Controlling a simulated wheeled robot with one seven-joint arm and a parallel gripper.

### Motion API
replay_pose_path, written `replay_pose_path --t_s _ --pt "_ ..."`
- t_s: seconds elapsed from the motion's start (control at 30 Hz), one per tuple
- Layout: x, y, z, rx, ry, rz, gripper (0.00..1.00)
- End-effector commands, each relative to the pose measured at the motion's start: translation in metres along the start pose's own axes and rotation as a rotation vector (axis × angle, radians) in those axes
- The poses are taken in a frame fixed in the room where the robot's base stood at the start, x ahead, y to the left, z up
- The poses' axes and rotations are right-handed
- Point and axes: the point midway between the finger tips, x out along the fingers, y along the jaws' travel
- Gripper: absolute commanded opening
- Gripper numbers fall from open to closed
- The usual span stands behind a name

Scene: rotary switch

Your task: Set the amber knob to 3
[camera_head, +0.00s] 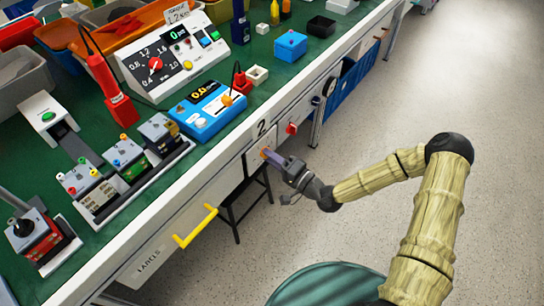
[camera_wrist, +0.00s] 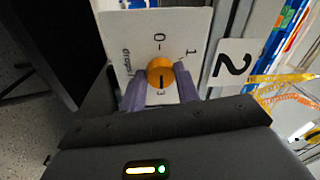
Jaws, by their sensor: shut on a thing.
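The amber knob (camera_wrist: 160,71) sits on a white plate (camera_wrist: 117,27) in the wrist view. A 0 shows above it, a 1 to the right and small sideways writing to the left. A mark that looks like a 3 is below, close to the knob. A dark line on the knob points down in the picture, toward that mark. My gripper (camera_wrist: 161,80) is shut on the knob, one purple finger on each side. In the head view my gripper (camera_head: 273,158) is at the plate on the bench front, and the knob (camera_head: 264,152) is mostly hidden.
A sign with a 2 (camera_wrist: 234,66) is beside the plate. A red knob (camera_head: 291,129) and a black knob (camera_head: 315,100) are further right along the bench front. A yellow handle (camera_head: 195,226) sticks out at the left. Open floor lies to the right.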

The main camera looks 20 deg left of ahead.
Motion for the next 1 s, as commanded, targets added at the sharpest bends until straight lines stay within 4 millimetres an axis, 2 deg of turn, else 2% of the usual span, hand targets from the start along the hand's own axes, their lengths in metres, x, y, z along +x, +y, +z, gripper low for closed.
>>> replay_pose_path --t_s 0.47,0.5,0.6,1.0 --pt "-0.0009 0.0017 0.0004 0.026 0.001 0.005 0.09" --pt "-0.0009 0.0017 0.0004 0.026 0.001 0.006 0.34" --pt "-0.0008 0.0015 0.0003 0.025 0.001 0.005 0.53" --pt "-0.0055 0.0004 -0.0006 0.023 0.002 0.003 0.53"
